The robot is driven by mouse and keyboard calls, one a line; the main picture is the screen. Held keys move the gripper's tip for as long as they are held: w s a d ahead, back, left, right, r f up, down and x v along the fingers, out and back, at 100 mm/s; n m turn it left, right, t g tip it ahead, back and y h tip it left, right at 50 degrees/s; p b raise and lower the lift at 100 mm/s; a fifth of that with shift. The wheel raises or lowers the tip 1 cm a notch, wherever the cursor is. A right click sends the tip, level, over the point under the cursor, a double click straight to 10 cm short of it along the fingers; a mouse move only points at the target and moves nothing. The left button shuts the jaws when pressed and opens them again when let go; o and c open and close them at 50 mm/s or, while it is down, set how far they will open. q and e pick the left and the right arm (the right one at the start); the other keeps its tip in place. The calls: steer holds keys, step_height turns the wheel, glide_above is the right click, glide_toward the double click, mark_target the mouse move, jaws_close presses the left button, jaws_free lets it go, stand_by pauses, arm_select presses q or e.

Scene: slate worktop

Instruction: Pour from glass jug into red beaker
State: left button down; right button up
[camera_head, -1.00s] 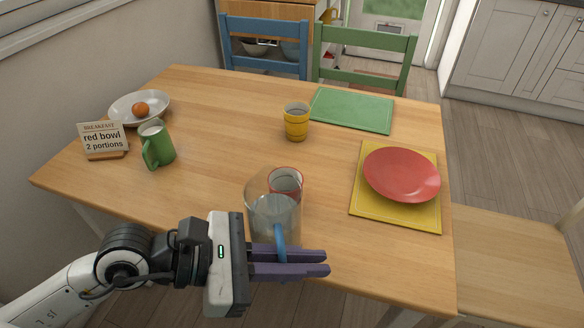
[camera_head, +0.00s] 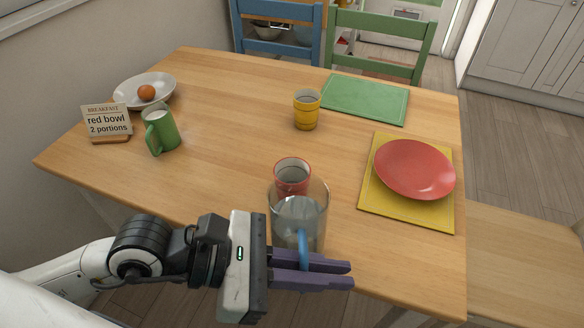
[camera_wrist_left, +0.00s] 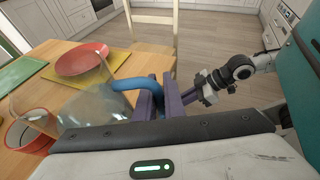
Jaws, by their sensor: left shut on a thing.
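The clear glass jug (camera_head: 312,222) has a blue handle (camera_head: 303,252) and seems to hold pale liquid. My left gripper (camera_head: 318,274) is shut on this handle, which also shows between the purple fingers in the left wrist view (camera_wrist_left: 124,86). The jug looks near upright in the head view. The red beaker (camera_head: 291,172) stands upright on the table just behind the jug; the jug's rim overlaps its lower part in the picture. At the left edge of the left wrist view the beaker (camera_wrist_left: 31,140) shows partly. My right gripper (camera_wrist_left: 203,92) shows small there, its opening unclear.
A yellow cup (camera_head: 306,112) stands behind the beaker. A red plate (camera_head: 414,168) lies on a yellow mat (camera_head: 400,214) at the right. A green mug (camera_head: 161,133), a sign (camera_head: 108,121) and a white bowl (camera_head: 166,87) are at the left. A green mat (camera_head: 366,98) lies behind.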

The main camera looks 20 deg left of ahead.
mark_target(320, 219)
arm_select(q)
steer(key=w+r+n+g, duration=0.1)
steer(key=r, duration=0.1)
steer(key=w+a+r+n+h+p, duration=0.1)
steer(key=n, duration=0.1)
steer(key=w+r+n+g+p, duration=0.1)
steer(key=w+r, duration=0.1)
steer(key=shift+a+r+n+g+h, duration=0.25)
steer(key=shift+r+n+g+h, duration=0.05)
steer(key=shift+h, duration=0.1)
arm_select(e)
steer(key=shift+s+d+r, duration=0.15)
steer(key=shift+d+r, duration=0.15)
steer(key=shift+r, duration=0.35)
arm_select(q)
steer(key=shift+w+a+r+n+g+h, duration=0.2)
steer(key=shift+n+g+h, duration=0.1)
steer(key=shift+n, duration=0.3)
arm_select(e)
steer(key=shift+r, duration=0.1)
